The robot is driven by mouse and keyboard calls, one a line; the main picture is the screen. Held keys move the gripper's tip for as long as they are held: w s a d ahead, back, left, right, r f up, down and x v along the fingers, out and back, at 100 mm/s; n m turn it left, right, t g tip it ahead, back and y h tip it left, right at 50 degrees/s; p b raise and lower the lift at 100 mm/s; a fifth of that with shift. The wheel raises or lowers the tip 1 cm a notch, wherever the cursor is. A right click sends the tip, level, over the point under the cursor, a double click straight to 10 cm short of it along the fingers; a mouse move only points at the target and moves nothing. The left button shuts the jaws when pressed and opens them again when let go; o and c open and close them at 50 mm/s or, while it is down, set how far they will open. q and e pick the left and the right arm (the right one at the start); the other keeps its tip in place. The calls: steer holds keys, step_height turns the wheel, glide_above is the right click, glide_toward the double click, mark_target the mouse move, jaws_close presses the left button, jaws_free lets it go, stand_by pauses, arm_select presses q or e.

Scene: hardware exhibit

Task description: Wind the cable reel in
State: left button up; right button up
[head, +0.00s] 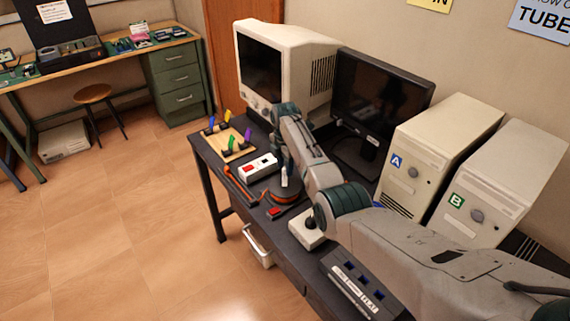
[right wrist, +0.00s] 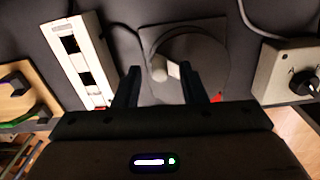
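My right gripper (right wrist: 160,72) points down over the reel, with one finger on each side of the knob. A gap shows at the left finger, and the right finger is close to the pale part; I cannot tell if it touches. In the head view my right gripper (head: 285,174) partly hides the reel. My left gripper is out of view.
Left of the reel stand a white box with red buttons (head: 259,168) and a wooden board with coloured levers (head: 226,150). Monitors (head: 262,70) and computer cases (head: 440,140) stand behind.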

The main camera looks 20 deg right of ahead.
steer(key=shift+f, duration=0.1)
jaws_close()
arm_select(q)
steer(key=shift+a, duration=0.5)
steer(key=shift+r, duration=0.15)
